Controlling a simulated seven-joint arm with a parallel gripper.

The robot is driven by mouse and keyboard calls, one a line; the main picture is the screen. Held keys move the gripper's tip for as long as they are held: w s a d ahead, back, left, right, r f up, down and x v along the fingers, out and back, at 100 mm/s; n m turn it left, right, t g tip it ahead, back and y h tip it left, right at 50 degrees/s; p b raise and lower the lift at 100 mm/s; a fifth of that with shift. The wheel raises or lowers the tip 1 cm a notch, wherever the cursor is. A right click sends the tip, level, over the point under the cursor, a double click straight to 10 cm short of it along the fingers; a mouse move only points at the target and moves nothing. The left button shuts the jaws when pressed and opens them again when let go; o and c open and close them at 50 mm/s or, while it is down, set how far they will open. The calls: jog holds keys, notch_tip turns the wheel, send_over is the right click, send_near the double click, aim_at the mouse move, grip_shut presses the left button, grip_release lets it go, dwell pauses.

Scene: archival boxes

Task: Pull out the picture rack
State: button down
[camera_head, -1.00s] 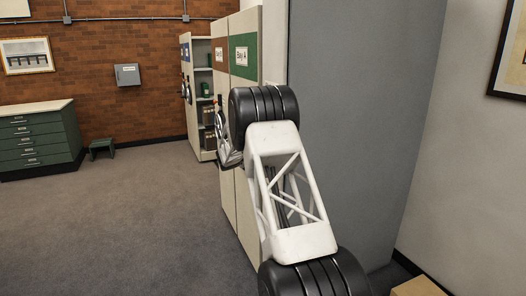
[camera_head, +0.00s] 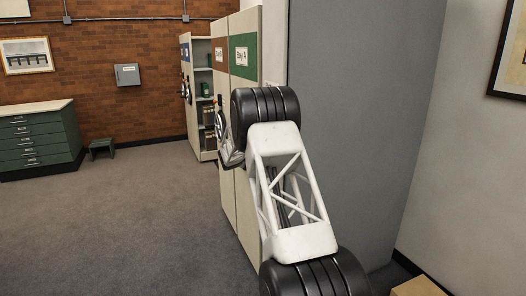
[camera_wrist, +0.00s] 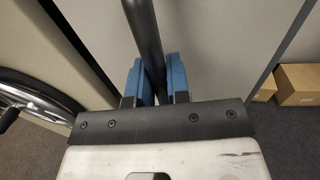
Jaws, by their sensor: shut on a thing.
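A tall plain grey panel (camera_head: 360,120), which looks like the end of the picture rack, stands between the beige bay cabinets and the right wall. It also shows in the wrist view (camera_wrist: 205,50). A dark upright bar handle (camera_wrist: 143,30) stands in front of it. My gripper (camera_wrist: 154,82) is shut on this bar, with a blue finger pad on each side. In the head view my arm hides the gripper and the handle. No pictures on the rack show.
Beige cabinets with a green Bay 4 label (camera_head: 243,57) and a handwheel (camera_wrist: 35,100) stand close on the left. Cardboard boxes (camera_wrist: 300,85) lie on the floor to the right. Open carpet (camera_head: 120,225) spreads left; green drawers (camera_head: 38,140) stand far left.

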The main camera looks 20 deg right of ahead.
jog(key=shift+a, duration=0.1)
jog(key=a, duration=7.6)
jog(key=shift+a, duration=0.35)
jog(key=c, duration=1.1)
grip_release()
jog(key=s+a, duration=0.1)
jog(key=a, duration=0.6)
jog(key=shift+s+a, duration=0.3)
jog(key=shift+r, duration=0.1)
